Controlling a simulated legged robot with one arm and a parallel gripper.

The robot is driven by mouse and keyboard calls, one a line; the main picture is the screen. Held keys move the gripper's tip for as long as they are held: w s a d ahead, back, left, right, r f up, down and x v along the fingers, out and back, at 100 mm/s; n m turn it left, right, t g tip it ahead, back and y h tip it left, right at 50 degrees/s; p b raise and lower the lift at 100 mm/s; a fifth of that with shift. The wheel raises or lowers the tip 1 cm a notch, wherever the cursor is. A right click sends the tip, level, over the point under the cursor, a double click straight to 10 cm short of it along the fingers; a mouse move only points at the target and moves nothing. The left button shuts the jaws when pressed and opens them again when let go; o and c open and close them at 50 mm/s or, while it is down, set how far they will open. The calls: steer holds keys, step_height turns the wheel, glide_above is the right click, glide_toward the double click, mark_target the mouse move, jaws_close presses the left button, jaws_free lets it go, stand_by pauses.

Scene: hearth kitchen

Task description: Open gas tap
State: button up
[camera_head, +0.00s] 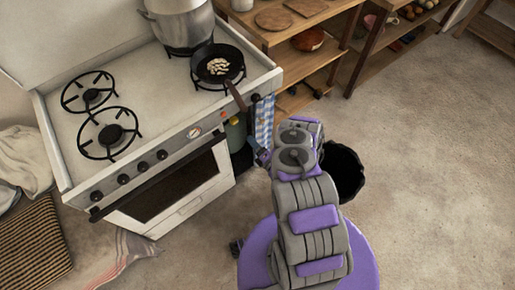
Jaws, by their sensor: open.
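The gas tap itself cannot be made out for certain. A greenish rounded thing, perhaps a gas bottle (236,134), stands in the gap at the right side of the white stove (150,105), mostly hidden. The stove front carries several black knobs (143,166), a round dial (194,133) and a small red part. My purple and grey arm reaches forward to this gap. My gripper (262,158) shows only in part at the arm's far end, beside the stove's right front edge. It is open, and I cannot tell whether it touches anything.
A pan (217,66) with pale food has its handle jutting over the stove's front edge. A large pot (182,24) stands behind it. A blue checked cloth (264,122) hangs near my gripper. A black bin (343,172) stands right of my arm, wooden shelves (300,72) behind. The right floor is clear.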

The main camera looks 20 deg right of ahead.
steer(key=shift+v, duration=1.2)
